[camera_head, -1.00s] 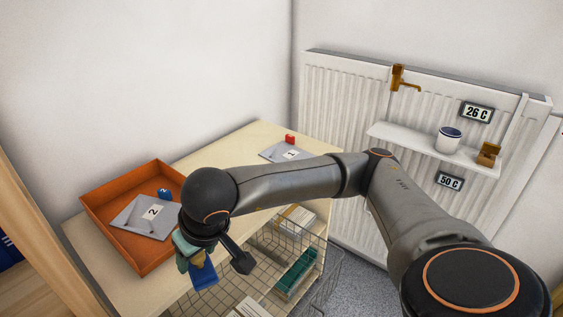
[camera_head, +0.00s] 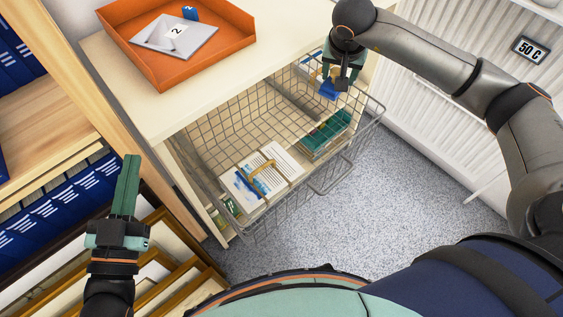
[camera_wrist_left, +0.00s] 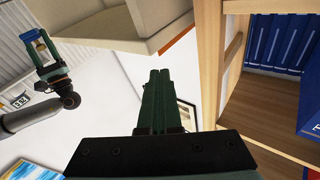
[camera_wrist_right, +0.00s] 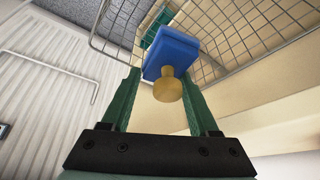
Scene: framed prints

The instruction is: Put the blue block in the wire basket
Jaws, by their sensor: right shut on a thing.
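The blue block (camera_head: 328,90) has a pale yellow knob, seen clearly in the right wrist view (camera_wrist_right: 172,54). The basket's wire also shows behind the block in the right wrist view (camera_wrist_right: 238,52). My left gripper (camera_head: 126,188) is shut and empty, left of the basket; its fingers lie together in its wrist view (camera_wrist_left: 157,100).
The basket holds a bundle of papers (camera_head: 262,175) and a green item (camera_head: 325,132). A radiator (camera_head: 440,95) stands right; shelves with blue binders (camera_head: 60,200) stand left.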

